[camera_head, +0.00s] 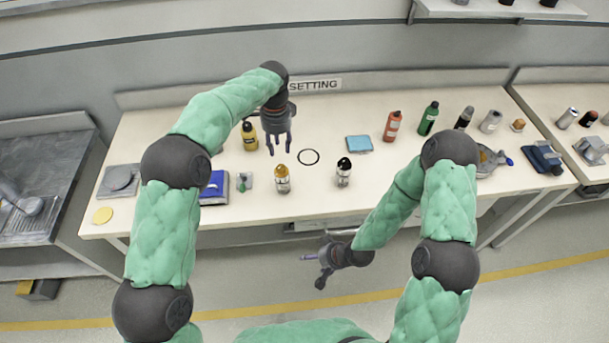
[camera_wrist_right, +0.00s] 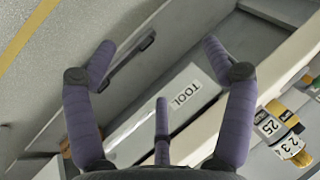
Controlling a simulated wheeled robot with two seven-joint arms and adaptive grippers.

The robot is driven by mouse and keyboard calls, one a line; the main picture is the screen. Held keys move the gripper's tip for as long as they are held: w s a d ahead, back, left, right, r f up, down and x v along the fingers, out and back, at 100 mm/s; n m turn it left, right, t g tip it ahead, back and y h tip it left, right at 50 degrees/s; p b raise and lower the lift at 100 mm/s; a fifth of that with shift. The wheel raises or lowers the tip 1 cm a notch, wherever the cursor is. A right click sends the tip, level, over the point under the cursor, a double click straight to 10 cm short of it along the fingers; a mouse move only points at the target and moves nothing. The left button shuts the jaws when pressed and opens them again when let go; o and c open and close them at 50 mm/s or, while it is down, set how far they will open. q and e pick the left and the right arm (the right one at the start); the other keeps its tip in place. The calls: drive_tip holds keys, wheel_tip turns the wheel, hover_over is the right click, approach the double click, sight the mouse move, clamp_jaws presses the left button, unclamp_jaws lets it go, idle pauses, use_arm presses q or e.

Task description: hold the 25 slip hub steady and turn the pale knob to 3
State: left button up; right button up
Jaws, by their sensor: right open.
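The 25 slip hub (camera_wrist_right: 268,126) shows at the lower right of the right wrist view, yellow and black with a white 25 label. The pale knob (camera_wrist_right: 291,147), marked with 2 and 3, sits on its end. In the head view the hub appears to be the amber upright piece (camera_head: 283,180) near the table's front edge. My left gripper (camera_head: 280,151) points down behind it, open and empty, apart from it. My right gripper (camera_head: 311,270) is open and empty in front of the table, apart from the hub; its spread fingers (camera_wrist_right: 158,70) fill the wrist view. The knob's setting is unclear.
A dark-topped piece (camera_head: 344,173) stands right of the hub. A black ring (camera_head: 308,157) lies behind them. A yellow bottle (camera_head: 249,137), blue box (camera_head: 214,187) and small green-and-grey item (camera_head: 244,182) are left. Several bottles stand back right. The table's front edge lies beyond my right gripper.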

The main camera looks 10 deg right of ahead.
drive_tip(key=w+a+r+n+t+y, duration=0.2)
drive_tip(key=w+r+t, duration=0.15)
drive_tip(key=w, duration=0.35)
drive_tip(key=n+t+y, duration=0.2)
drive_tip(key=n+y, duration=0.1)
drive_tip(key=n, duration=0.5)
approach(284, 177)
drive_tip(key=w+f, duration=0.3)
drive_tip(key=f, duration=0.1)
drive_tip(key=shift+w+d, duration=0.15)
drive_tip(key=shift+d, duration=0.15)
drive_tip(key=x, duration=1)
drive_tip(key=shift+a+f, duration=0.2)
drive_tip(key=shift+a, duration=0.1)
use_arm(q)
drive_tip(key=shift+o, duration=0.3)
use_arm(e)
drive_tip(key=c, duration=1.1)
use_arm(q)
drive_tip(key=shift+o, duration=1.1)
use_arm(e)
drive_tip(key=shift+g, duration=0.25)
use_arm(q)
wheel_tip(284, 177, up, 2)
drive_tip(key=shift+r+n, duration=0.1)
drive_tip(key=shift+n, duration=0.4)
